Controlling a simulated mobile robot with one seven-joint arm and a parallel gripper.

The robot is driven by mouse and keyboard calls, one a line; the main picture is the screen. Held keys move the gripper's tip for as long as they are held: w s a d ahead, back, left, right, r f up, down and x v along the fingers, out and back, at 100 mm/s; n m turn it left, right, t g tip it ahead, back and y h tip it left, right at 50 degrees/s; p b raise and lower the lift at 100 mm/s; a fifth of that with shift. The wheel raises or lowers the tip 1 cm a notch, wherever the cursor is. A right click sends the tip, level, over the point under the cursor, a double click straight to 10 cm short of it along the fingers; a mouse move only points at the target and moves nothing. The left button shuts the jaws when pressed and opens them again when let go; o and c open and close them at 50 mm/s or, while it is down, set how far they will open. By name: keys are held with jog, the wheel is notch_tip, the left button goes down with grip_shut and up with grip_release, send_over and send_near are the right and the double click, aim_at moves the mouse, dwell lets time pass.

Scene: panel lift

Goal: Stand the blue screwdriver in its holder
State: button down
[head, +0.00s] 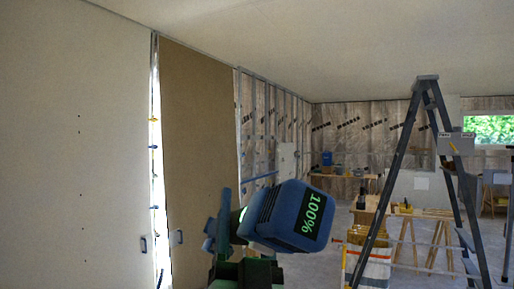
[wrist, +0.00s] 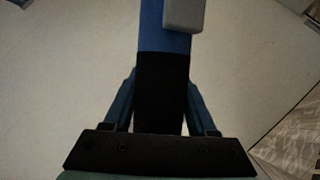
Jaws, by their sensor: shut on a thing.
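In the wrist view my gripper (wrist: 161,82) points its two blue-teal fingers up the picture, one on each side of a long straight thing. That thing is black near the gripper and blue farther out (wrist: 162,35), with a grey block (wrist: 183,15) at the top edge. The fingers are shut on it. It looks like the blue screwdriver, but its far end is cut off by the frame. In the head view blue parts of my arm cover the lower middle, and the fingers do not show. I cannot make out the holder in either view.
A grey-blue stepladder (head: 394,160) stands at the right, with a small grey box (head: 456,143) on it. Wooden trestle tables (head: 426,213) stand behind it. A pale wall (head: 75,150) and a brown panel (head: 198,140) close off the left. Open floor (head: 325,255) shows in the middle.

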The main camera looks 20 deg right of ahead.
notch_tip(320, 180, down, 33)
jog(key=w+n+g+y+b, duration=0.1)
jog(key=w+g+b, duration=0.2)
jog(key=g+b, duration=0.4)
jog(key=s+a+f+g+b, duration=0.1)
jog(key=s+f+g+b, duration=0.1)
jog(key=f, duration=1)
jog(key=s+a+f+g+b, duration=0.1)
jog(key=s+f+b, duration=0.4)
jog(key=f, duration=0.8)
jog(key=s+a+f+g+y+b, duration=0.1)
jog(key=s+f+g+b, duration=0.2)
jog(key=f, duration=1)
jog(key=shift+s+g+b, duration=0.3)
jog(key=shift+s+b, duration=0.2)
jog(key=shift+b, duration=0.15)
jog(key=shift+f, duration=0.1)
jog(key=shift+s, duration=0.1)
jog(key=shift+a+f+b, duration=0.1)
jog(key=shift+f+b, duration=0.25)
jog(key=shift+b, duration=0.55)
